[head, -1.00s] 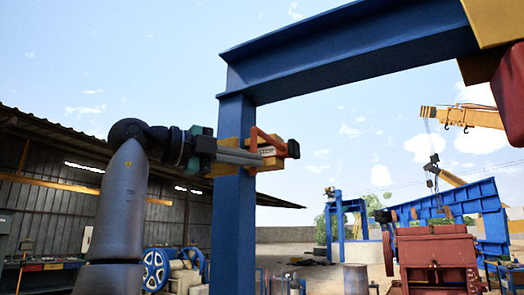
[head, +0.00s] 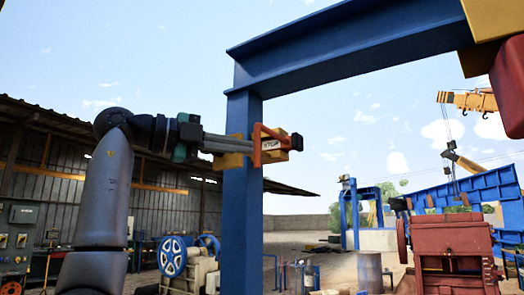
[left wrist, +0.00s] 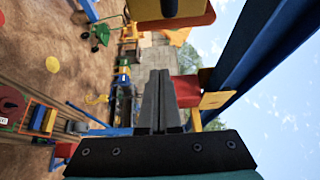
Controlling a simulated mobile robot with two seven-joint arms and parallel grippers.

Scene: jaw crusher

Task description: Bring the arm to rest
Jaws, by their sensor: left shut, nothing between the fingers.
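My left arm comes in from the left in the head view, dark grey with a teal wrist. Its left gripper (head: 248,147) is shut and empty, its grey fingers pointing right across the front of the blue post (head: 243,205). A yellow box with an orange-red handle (head: 257,146) and a black end is at the post, close to the fingertips; I cannot tell whether they touch. In the left wrist view the two fingers (left wrist: 160,80) lie together with nothing between them. My right gripper is not in view.
A blue beam (head: 350,45) runs from the post to the upper right, where a red block (head: 508,85) hangs close. A red machine (head: 452,245) stands at lower right. Control cabinets (head: 20,240) stand at left, by a shed. Open ground lies beyond the post.

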